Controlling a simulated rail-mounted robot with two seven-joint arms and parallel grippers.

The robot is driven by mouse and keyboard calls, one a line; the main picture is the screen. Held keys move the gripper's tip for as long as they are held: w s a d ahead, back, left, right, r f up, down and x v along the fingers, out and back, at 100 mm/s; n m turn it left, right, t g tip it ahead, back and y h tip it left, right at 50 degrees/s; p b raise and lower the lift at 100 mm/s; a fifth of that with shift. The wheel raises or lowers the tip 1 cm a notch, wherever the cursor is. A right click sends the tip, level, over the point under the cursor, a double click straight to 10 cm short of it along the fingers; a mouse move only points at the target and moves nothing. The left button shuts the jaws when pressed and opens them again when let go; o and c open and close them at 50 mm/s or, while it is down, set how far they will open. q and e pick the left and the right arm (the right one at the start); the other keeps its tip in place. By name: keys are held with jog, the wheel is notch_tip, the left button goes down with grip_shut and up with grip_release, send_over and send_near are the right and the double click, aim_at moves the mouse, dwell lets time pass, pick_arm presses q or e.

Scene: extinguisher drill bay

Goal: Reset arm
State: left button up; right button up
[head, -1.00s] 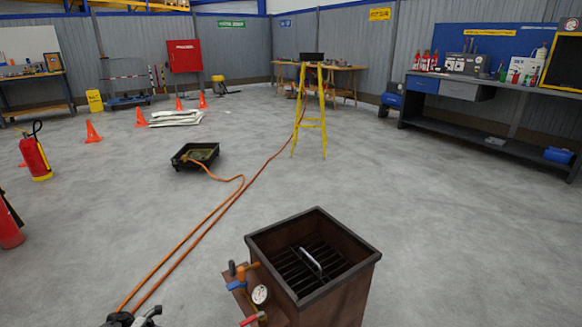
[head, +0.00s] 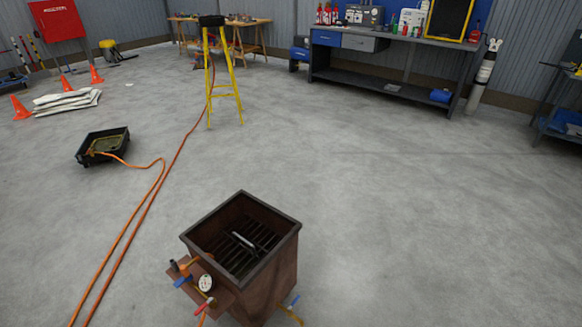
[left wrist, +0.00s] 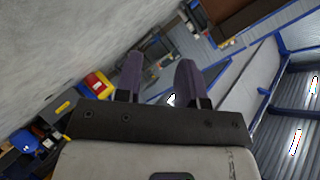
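My left gripper (left wrist: 160,72) shows in the left wrist view with its two dark purple fingers apart. I see nothing held between them. Neither gripper shows in the head view. My right gripper is out of view in both current frames.
A rusty open-topped metal box (head: 281,277) with a grate, gauge and valves stands close in front. An orange hose (head: 128,226) crosses the floor on the left near a black tray (head: 118,133). A yellow stepladder (head: 229,96) stands farther back. The floor to the right is clear.

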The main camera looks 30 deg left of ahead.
pick_arm(q)
jog(key=s+d+r+n+g+p, duration=0.3)
jog(key=s+d+r+p, duration=0.15)
jog(key=r, duration=0.55)
jog(key=s+d+r+n+g+p, duration=0.35)
jog(key=d+r+p, duration=0.2)
jog(key=r, duration=0.55)
jog(key=s+d+r+n+g+p, duration=0.2)
jog(key=s+d+r+n+p, duration=0.25)
jog(key=r, duration=0.55)
notch_tip(320, 180, up, 38)
jog(key=d+m+p, duration=0.1)
jog(key=p, duration=3.6)
jog(key=shift+s+d+f+y, duration=0.2)
jog(key=shift+s+d+y, duration=0.05)
jog(key=shift+s+y, duration=0.15)
jog(key=shift+g, duration=0.25)
